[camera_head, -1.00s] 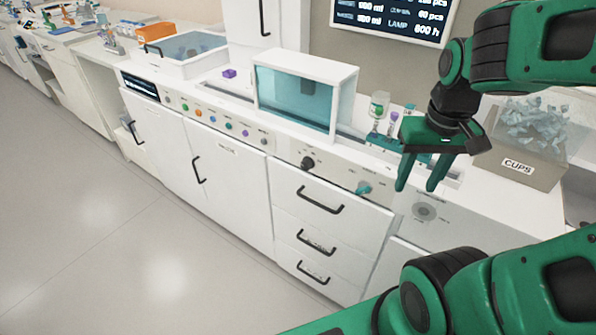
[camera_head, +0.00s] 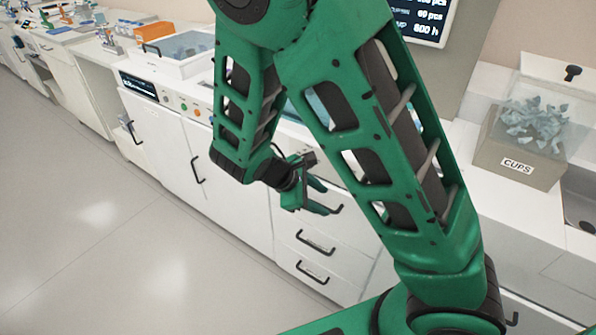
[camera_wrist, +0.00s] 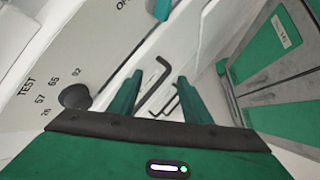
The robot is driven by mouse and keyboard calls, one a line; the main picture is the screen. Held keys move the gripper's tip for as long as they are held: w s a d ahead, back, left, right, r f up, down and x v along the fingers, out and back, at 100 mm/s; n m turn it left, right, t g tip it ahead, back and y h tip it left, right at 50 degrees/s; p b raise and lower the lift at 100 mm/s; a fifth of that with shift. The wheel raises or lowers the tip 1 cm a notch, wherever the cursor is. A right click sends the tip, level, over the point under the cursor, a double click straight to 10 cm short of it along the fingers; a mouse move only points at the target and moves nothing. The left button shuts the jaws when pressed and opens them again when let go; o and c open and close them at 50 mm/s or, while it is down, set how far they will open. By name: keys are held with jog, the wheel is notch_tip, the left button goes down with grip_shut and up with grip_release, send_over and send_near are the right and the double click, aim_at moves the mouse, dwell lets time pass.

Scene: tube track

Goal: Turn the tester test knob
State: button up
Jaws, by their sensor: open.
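The test knob (camera_wrist: 75,97) is a dark round knob on a light panel, at the left of the wrist view. The word TEST and the numbers 26, 57, 65 and 92 are printed around it. My gripper (camera_wrist: 158,80) is open and empty, with its two green fingers apart. The knob lies to the left of the fingers, not between them. In the head view my gripper (camera_head: 326,197) is in front of the cabinet, by the top drawer handle. There my arm hides the test knob.
A teal knob (camera_wrist: 161,8) is at the top of the wrist view. Black drawer handles (camera_head: 315,243) stick out near my gripper. A box marked CUPS (camera_head: 517,160) stands on the counter at the right. The floor (camera_head: 120,240) in front is clear.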

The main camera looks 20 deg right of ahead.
jog(key=w+a+r+n+t+h, duration=0.3)
jog(key=a+n+t+h, duration=0.4)
jog(key=a+n+t, duration=0.4)
jog(key=w+d+n+g, duration=0.1)
jog(key=w+d, duration=0.5)
jog(key=d, duration=0.2)
jog(key=shift+w+d, duration=0.3)
jog(key=shift+d, duration=0.05)
jog(key=shift+f, duration=0.1)
jog(key=c, duration=1)
